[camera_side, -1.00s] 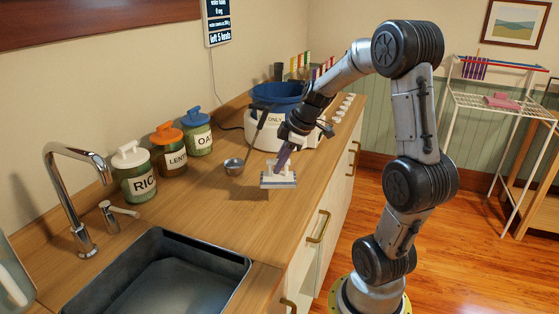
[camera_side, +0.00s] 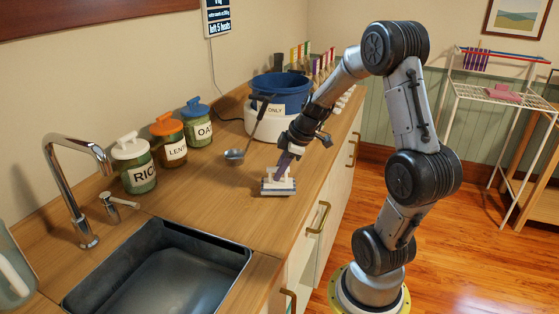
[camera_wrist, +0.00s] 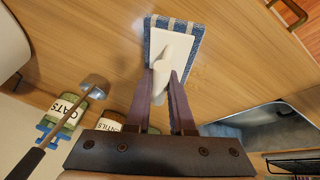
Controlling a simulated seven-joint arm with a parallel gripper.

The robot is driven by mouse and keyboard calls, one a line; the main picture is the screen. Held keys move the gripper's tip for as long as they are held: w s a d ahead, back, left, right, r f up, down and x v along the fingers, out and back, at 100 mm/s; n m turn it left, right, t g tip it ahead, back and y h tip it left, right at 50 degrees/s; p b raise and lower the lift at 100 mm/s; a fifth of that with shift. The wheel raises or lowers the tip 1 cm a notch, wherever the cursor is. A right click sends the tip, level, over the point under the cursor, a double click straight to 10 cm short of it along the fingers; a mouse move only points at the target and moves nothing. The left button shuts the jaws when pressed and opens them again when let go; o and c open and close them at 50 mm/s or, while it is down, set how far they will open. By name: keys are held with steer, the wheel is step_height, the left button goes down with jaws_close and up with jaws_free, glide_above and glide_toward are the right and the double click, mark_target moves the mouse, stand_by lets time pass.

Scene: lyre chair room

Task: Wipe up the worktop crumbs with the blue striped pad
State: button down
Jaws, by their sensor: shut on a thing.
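The blue striped pad (camera_side: 277,191) is low over the worktop (camera_side: 203,205), near its front edge; the side view suggests it rests on the wood. In the wrist view its blue and white striped border (camera_wrist: 149,42) shows around a pale plate and upright handle (camera_wrist: 163,72). My gripper (camera_side: 285,164) is shut on that handle; in the wrist view its purple fingers (camera_wrist: 164,85) stand on either side of it.
A ladle (camera_side: 234,155) and a blue pot (camera_side: 283,92) on a white base are behind. Jars of rice (camera_side: 134,165), lentils (camera_side: 168,140) and oats (camera_side: 197,123) line the wall. The sink (camera_side: 165,275) is front left. Bare wood lies left of the pad.

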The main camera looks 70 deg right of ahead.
steer(key=shift+f, duration=0.9)
steer(key=w, duration=1.3)
steer(key=shift+w, duration=0.15)
steer(key=a, duration=0.4)
steer(key=shift+a, duration=0.4)
steer(key=s, duration=1.3)
steer(key=shift+s+d, duration=0.15)
steer(key=shift+s, duration=0.05)
steer(key=a, duration=0.4)
steer(key=shift+a, duration=0.4)
steer(key=w, duration=1.3)
steer(key=shift+w+d, duration=0.1)
steer(key=shift+d, duration=0.05)
step_height(320, 180, up, 3)
steer(key=shift+f, duration=0.1)
steer(key=shift+r, duration=2.75)
